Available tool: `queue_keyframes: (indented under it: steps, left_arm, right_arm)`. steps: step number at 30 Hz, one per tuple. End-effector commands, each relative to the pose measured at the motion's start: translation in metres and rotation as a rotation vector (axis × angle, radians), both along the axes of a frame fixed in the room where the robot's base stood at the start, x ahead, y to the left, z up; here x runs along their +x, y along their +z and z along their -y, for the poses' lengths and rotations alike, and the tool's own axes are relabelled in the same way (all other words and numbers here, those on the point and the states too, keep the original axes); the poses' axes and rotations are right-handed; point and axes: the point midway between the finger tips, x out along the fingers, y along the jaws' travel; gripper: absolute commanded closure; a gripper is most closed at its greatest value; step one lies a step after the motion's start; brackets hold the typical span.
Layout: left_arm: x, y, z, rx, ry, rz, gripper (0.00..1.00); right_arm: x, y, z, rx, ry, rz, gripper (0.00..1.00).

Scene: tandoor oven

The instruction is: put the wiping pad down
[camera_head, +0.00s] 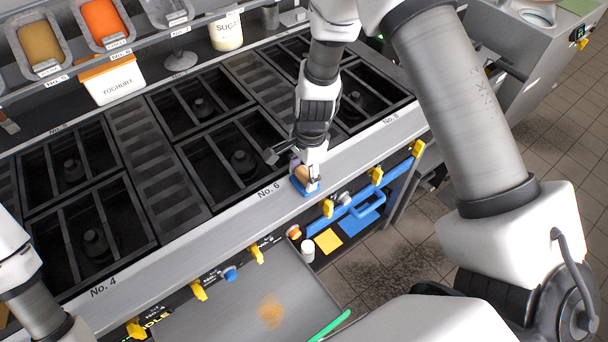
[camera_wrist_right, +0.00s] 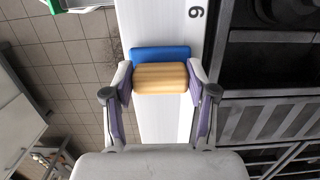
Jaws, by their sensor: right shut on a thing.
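The wiping pad has a blue base and a wooden grip. In the head view the pad (camera_head: 304,189) is at the steel front ledge (camera_head: 238,201), just right of the "No. 6" label. My right gripper (camera_head: 309,172) points down and is shut on it. In the right wrist view the wooden grip (camera_wrist_right: 161,78) lies between the two fingers of my right gripper (camera_wrist_right: 160,88), and the blue base (camera_wrist_right: 160,54) shows beyond it. I cannot tell whether the base touches the ledge. Part of my left arm shows at the lower left; its gripper is out of view.
Dark burner wells (camera_head: 240,160) lie behind the ledge. Yellow knobs (camera_head: 328,208) and a blue handle (camera_head: 368,204) are on the front below it. A steel surface (camera_head: 225,312) with a brownish spill (camera_head: 271,311) and a green object (camera_head: 330,325) is lower down.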

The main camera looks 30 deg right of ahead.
Motion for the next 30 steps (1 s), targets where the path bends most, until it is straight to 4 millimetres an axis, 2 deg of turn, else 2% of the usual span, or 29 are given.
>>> queue_keyframes:
  steps: [2, 3, 5, 14, 17, 20, 30]
  left_arm:
    - [0.0, 0.0, 0.0, 0.0, -0.001, 0.001, 0.57]
    - [0.0, 0.0, 0.0, 0.0, -0.001, 0.001, 0.57]
    - [0.0, 0.0, 0.0, 0.0, -0.001, 0.001, 0.57]
    - [0.0, 0.001, 0.0, 0.0, 0.0, 0.0, 0.57]
    - [0.0, 0.001, 0.0, 0.0, 0.0, 0.0, 0.57]
    - [0.0, 0.001, 0.0, 0.0, 0.0, 0.0, 0.57]
    - [0.0, -0.01, 0.0, 0.0, 0.0, 0.0, 0.57]
  right_arm:
    - [0.0, 0.0, 0.0, 0.0, 0.0, 0.0, 0.84]
    - [0.0, 0.0, 0.0, 0.0, 0.0, 0.0, 0.36]
    - [0.0, 0.0, 0.0, 0.0, 0.0, 0.0, 0.18]
    - [0.0, 0.001, 0.0, 0.0, 0.0, 0.0, 0.18]
    - [0.0, 0.007, 0.001, 0.001, 0.001, 0.001, 0.18]
    - [0.001, 0.023, 0.003, 0.002, 0.002, 0.004, 0.18]
    - [0.003, 0.103, 0.012, 0.001, 0.001, 0.005, 0.18]
